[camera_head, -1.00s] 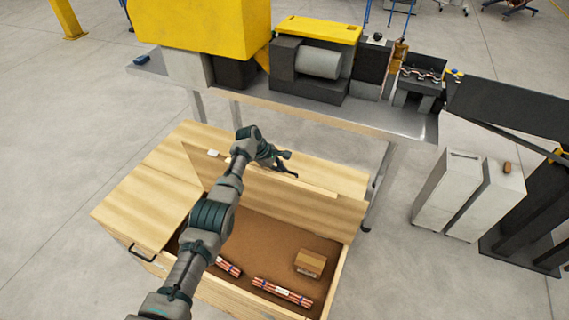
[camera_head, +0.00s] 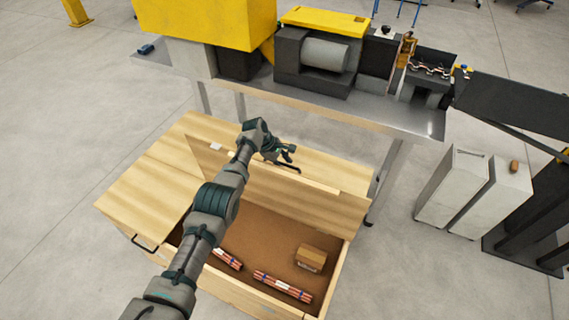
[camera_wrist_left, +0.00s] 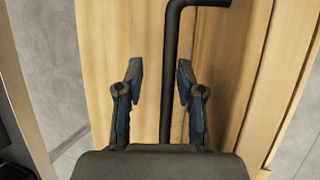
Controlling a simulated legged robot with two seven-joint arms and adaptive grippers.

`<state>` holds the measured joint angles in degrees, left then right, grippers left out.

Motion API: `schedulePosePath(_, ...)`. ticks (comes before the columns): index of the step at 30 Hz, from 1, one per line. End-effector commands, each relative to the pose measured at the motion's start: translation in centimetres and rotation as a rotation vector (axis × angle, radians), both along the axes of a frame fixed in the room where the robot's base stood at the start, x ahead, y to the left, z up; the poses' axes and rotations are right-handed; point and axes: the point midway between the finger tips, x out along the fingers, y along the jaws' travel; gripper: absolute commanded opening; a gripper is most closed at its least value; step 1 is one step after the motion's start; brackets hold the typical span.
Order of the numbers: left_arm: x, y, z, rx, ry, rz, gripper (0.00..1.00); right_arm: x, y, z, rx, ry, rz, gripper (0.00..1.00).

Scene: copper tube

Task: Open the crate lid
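The wooden crate (camera_head: 336,284) stands on the floor in the head view. Its lid (camera_head: 300,206) is raised and tilted up, so the inside shows. My left arm reaches across the crate, and my left gripper (camera_head: 289,160) is just beyond the lid's raised edge. In the left wrist view the fingers (camera_wrist_left: 159,72) are open and spread. A black bar handle (camera_wrist_left: 171,60) on the wood runs between them, with a visible gap on each side. The head view does not show this handle. My right gripper is not in view.
Inside the crate are bundles of copper tubes (camera_head: 283,287) and a small cardboard box (camera_head: 311,258). A metal workbench (camera_head: 300,108) with machines stands close behind. White cabinets (camera_head: 470,190) are at the right. Floor is clear at the left.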

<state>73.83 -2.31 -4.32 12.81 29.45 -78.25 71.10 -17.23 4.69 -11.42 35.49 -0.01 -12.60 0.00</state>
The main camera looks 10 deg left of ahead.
Motion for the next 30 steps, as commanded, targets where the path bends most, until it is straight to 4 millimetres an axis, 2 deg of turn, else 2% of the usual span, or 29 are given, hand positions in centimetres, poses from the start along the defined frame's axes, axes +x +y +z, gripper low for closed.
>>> schedulePosePath(8, 0.2, 0.2, 0.7, -0.003, -0.006, 0.000, 0.37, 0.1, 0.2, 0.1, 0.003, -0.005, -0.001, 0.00)
schedulePosePath(14, 0.0, 1.1, 2.5, -0.003, -0.009, 0.002, 0.37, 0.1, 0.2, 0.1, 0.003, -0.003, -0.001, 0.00)
schedulePosePath(24, -0.8, 4.3, 8.9, 0.000, -0.003, 0.001, 0.37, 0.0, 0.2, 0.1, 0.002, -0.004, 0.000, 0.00)
schedulePosePath(30, -1.0, 5.1, 10.4, 0.001, 0.002, 0.000, 0.37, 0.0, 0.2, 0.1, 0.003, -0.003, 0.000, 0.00)
